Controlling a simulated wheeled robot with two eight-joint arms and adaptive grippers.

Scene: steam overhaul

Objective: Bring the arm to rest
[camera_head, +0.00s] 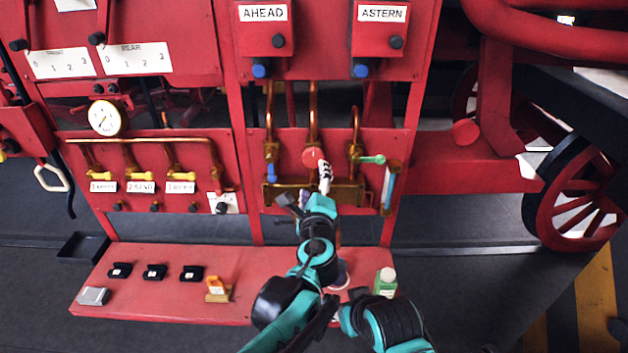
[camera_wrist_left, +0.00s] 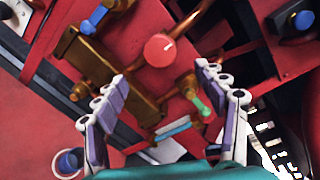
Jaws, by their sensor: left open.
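My left gripper (camera_head: 314,183) is in front of the valve manifold on the red panel, with its arm reaching up from the bottom of the head view. In the left wrist view the gripper (camera_wrist_left: 161,77) has its two fingers spread wide with nothing between them. A round red knob (camera_wrist_left: 160,50) lies just beyond the fingertips and looks apart from them. The same red knob (camera_head: 312,157) shows right above the fingers in the head view. A teal and black arm part of mine is at the bottom; my right gripper is not seen.
The brass manifold (camera_head: 352,193) carries a green lever (camera_head: 373,160) and a blue-tipped gauge tube (camera_head: 389,188) close to the fingers. The red shelf (camera_head: 135,300) below holds black blocks, an orange item (camera_head: 217,290) and a green-white bottle (camera_head: 385,281). Open floor lies right.

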